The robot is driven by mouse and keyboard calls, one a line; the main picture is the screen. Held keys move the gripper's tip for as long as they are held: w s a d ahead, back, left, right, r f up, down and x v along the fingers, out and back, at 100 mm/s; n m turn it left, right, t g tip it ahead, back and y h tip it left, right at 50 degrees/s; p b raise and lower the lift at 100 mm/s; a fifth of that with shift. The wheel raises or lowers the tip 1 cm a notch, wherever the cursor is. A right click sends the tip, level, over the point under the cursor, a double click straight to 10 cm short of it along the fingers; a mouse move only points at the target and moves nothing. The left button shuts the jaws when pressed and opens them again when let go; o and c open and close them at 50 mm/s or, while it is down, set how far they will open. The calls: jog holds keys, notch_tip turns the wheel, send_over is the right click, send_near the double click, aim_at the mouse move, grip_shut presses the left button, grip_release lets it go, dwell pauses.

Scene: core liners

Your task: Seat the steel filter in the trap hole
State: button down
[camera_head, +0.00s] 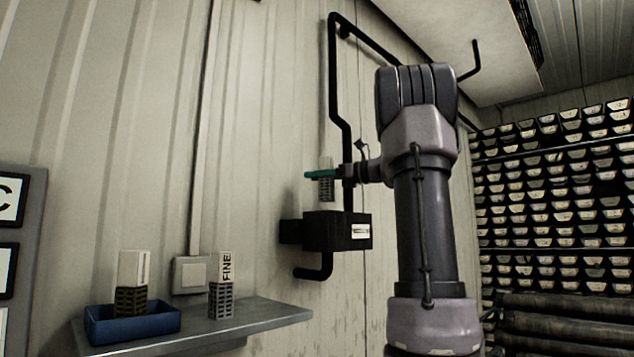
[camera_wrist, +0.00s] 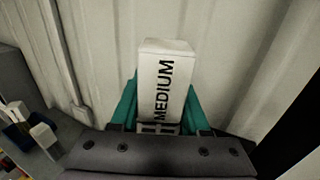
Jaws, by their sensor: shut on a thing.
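My gripper (camera_head: 325,174) has teal fingers, shut on a filter (camera_head: 326,190) with a white top and a grey slotted lower part. In the wrist view the held filter (camera_wrist: 165,75) reads MEDIUM on its white face, between the two teal fingers. It is upright in the head view, above the black trap box (camera_head: 338,231) on the wall pipe. A gap shows between the filter's lower end and the box. The hole in the box's top is hidden from this angle.
A grey shelf (camera_head: 270,318) at the lower left bears a blue tray (camera_head: 160,325) with a white-topped, brownish slotted filter (camera_head: 133,272). A grey slotted filter marked FINE (camera_head: 222,285) stands beside the tray. A black pipe (camera_head: 333,85) runs above the box. Core racks (camera_head: 555,190) are at right.

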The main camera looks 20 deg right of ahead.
jog(key=shift+f, duration=0.45)
jog(key=shift+f, duration=0.1)
jog(key=shift+f, duration=0.55)
jog(key=shift+c, duration=1.9)
grip_release()
jog(key=shift+r, duration=0.3)
jog(key=v, duration=1.2)
jog(key=shift+r, duration=0.35)
jog(key=shift+d, duration=0.1)
